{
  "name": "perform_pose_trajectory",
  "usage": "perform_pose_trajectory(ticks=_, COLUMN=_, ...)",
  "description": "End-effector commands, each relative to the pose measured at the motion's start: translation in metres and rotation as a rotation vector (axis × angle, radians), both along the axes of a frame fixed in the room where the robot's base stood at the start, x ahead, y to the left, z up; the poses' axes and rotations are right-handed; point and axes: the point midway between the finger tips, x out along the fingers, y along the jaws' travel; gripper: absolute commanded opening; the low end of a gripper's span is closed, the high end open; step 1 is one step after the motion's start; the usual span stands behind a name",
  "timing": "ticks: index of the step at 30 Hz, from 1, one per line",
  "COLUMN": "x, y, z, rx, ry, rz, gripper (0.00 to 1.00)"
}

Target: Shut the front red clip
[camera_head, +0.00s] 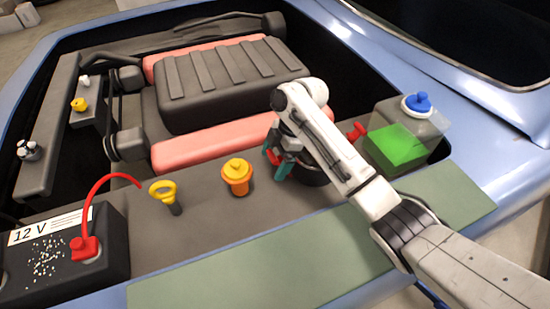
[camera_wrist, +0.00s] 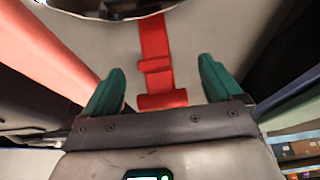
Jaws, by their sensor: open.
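A red clip (camera_wrist: 155,65) shows in the wrist view as a vertical strap with a raised crosspiece and a wider block at its lower end. It runs down from the rim of a round, shiny-lidded part (camera_wrist: 125,10) at the top. My gripper (camera_wrist: 161,76) is open, with one teal finger on each side of the clip and a gap to both. Another red clip (camera_head: 358,131) shows at the housing's far right.
An orange cap (camera_head: 237,176) and a yellow ring-topped dipstick (camera_head: 163,193) stand left of my gripper. A tank with green liquid (camera_head: 394,148) and a blue cap is at right. A 12 V battery (camera_head: 65,257) is at lower left. A green mat (camera_head: 260,267) lies along the front edge.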

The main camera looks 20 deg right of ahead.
Motion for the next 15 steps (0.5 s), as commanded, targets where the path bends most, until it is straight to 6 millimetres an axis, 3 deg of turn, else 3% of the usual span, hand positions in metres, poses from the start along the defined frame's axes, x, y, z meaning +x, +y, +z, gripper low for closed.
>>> perform_pose_trajectory(ticks=5, x=-0.0001, y=0.0001, z=-0.0003, rx=0.0, ry=0.001, rz=0.0, gripper=0.92)
perform_pose_trajectory(ticks=15, x=-0.0002, y=0.0, z=0.0, rx=0.0, ry=0.001, rz=0.0, gripper=0.6)
